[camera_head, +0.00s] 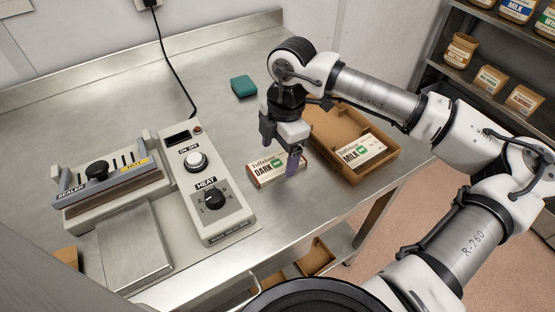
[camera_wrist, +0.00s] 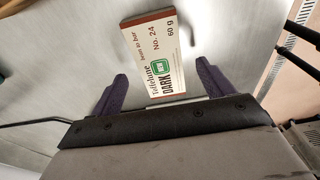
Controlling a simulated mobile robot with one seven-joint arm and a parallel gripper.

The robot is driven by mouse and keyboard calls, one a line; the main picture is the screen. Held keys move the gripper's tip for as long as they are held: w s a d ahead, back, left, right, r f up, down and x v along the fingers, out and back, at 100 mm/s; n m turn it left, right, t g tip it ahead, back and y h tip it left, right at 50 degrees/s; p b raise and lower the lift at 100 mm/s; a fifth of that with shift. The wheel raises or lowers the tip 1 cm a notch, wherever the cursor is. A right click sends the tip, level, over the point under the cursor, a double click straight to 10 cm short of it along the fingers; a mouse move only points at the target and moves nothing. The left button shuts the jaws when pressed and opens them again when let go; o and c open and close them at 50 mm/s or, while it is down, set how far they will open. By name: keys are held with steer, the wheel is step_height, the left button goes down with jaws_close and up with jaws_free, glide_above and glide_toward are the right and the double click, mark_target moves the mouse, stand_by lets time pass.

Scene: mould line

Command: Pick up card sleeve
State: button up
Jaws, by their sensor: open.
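The card sleeve (camera_head: 279,170), a white and dark red box marked "DARK" with a green badge, lies flat on the steel bench. In the wrist view the sleeve (camera_wrist: 152,50) lies beyond and between my fingers, its near end in the gap between the purple fingertips. My gripper (camera_head: 283,153) points down over the sleeve in the head view, its fingers hiding part of it. In the wrist view my gripper (camera_wrist: 162,72) is open, with a gap between each finger and the sleeve. I cannot tell the exact height of the fingertips above the bench.
An open cardboard tray (camera_head: 397,150) holding a "MILK" sleeve (camera_head: 362,153) stands close to the right. A heat sealer (camera_head: 215,205) with knobs stands left. A teal block (camera_head: 243,87) lies behind. Jars and boxes fill a shelf (camera_head: 440,75) at far right.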

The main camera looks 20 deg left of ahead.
mark_target(277, 166)
steer(key=shift+s+a+f, duration=0.1)
steer(key=shift+s+f, duration=0.05)
steer(key=shift+f, duration=1.05)
steer(key=c, duration=1)
steer(key=shift+c, duration=0.2)
steer(key=shift+r, duration=0.1)
